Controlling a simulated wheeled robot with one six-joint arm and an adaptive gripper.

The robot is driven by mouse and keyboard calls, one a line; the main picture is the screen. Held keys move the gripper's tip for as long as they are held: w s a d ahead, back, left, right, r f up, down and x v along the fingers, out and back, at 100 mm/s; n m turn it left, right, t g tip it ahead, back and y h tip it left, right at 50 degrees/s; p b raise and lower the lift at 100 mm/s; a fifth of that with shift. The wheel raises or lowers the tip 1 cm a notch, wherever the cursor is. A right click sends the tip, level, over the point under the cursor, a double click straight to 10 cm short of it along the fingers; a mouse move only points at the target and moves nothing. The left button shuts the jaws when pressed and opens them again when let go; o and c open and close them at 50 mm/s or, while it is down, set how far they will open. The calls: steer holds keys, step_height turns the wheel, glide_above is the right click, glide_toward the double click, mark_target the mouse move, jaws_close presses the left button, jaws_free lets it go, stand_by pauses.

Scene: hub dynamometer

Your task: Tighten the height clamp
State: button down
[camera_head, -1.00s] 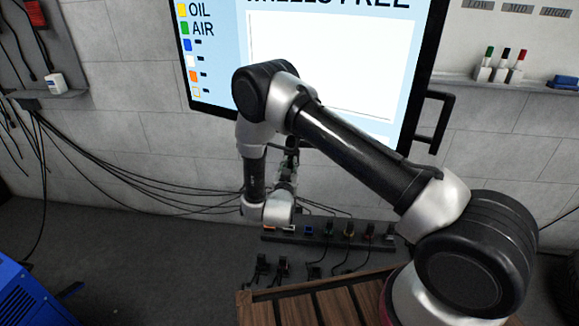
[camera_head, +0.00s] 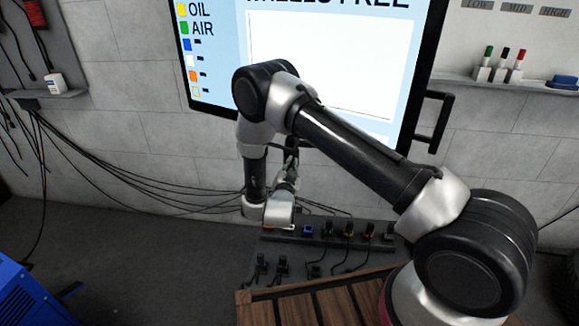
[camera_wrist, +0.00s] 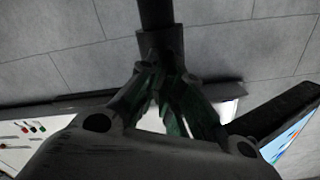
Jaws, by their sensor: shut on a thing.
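My gripper (camera_wrist: 160,85) reaches up to a dark post (camera_wrist: 155,14) with a wider dark collar (camera_wrist: 161,40) in the wrist view. Its two greenish-black fingers converge at the collar's near end and are shut on a part there, which I take to be the height clamp. The fingers and shadow hide its exact shape and any lever. In the head view my gripper (camera_head: 290,165) is small and partly behind my arm, just below the big screen (camera_head: 330,65). The clamp cannot be made out there.
Black cables hang along the grey block wall at left. A dark rail (camera_head: 340,238) with several connectors lies below my wrist, beside a wooden slatted surface (camera_head: 320,300). A handle (camera_head: 434,122) juts from the screen's right edge. A blue machine (camera_head: 28,295) stands at lower left.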

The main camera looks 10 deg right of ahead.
steer(key=m, duration=1.3)
steer(key=shift+d+f, duration=0.35)
steer(key=shift+f, duration=0.05)
steer(key=c, duration=1.6)
jaws_free()
steer(key=shift+f, duration=0.1)
steer(key=v, duration=1.2)
